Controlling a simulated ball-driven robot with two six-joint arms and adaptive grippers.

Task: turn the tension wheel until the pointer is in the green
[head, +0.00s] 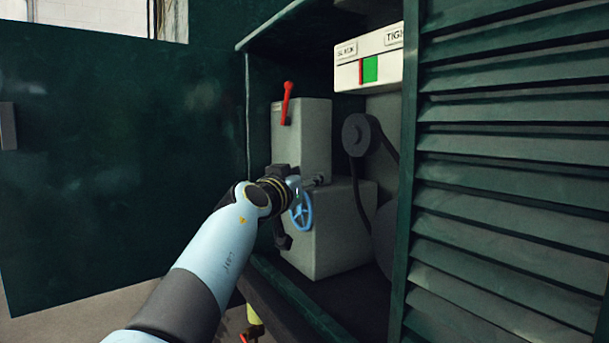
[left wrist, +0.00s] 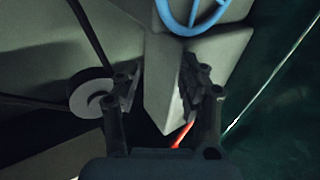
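The blue tension wheel (head: 302,211) is on the front of a grey machine box inside the open cabinet. Its rim also shows at the top of the left wrist view (left wrist: 190,15). The gauge (head: 371,63) above has SLACK and TIGHT labels and a green patch. A thin red line stands at the left edge of the green; I cannot tell if it is the pointer within the green. My left gripper (head: 302,186) is beside the wheel and partly hides it. In the left wrist view its fingers (left wrist: 157,90) are apart with nothing between them. My right gripper is not in view.
A red-handled lever (head: 287,100) is on the upper grey box (head: 305,140). A dark pulley and belt (head: 360,134) are to its right. A green louvred door (head: 510,170) bounds the opening on the right; a green panel (head: 110,180) is at left.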

